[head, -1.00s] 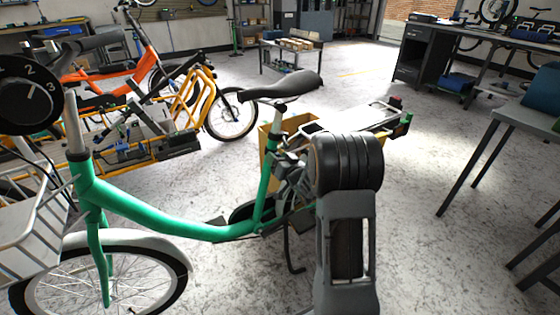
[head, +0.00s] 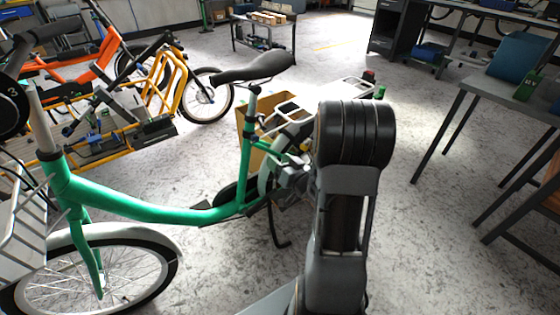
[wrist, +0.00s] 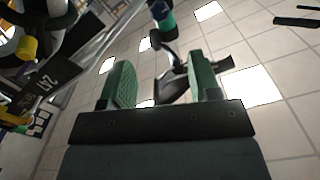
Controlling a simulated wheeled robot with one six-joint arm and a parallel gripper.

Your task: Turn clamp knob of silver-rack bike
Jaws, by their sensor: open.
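The green bike (head: 150,212) stands in front of me, with a black saddle (head: 255,68) on its seat post. Its silver rack (head: 350,90) is at the rear, partly behind my arm. In the head view my arm hides most of my gripper, which is near the seat tube and rear wheel. In the wrist view my gripper (wrist: 162,88) is open and empty between green pads. A green tube (wrist: 166,22) and the dark saddle (wrist: 178,85) show beyond the fingers. A yellow knob (wrist: 28,47) is at the upper left, apart from the fingers. I cannot tell whether it is the clamp knob.
An orange bike (head: 75,68) and a yellow-framed cargo bike (head: 165,85) stand at the back left. A cardboard box (head: 250,125) is behind the seat tube. Grey tables (head: 490,95) are on the right.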

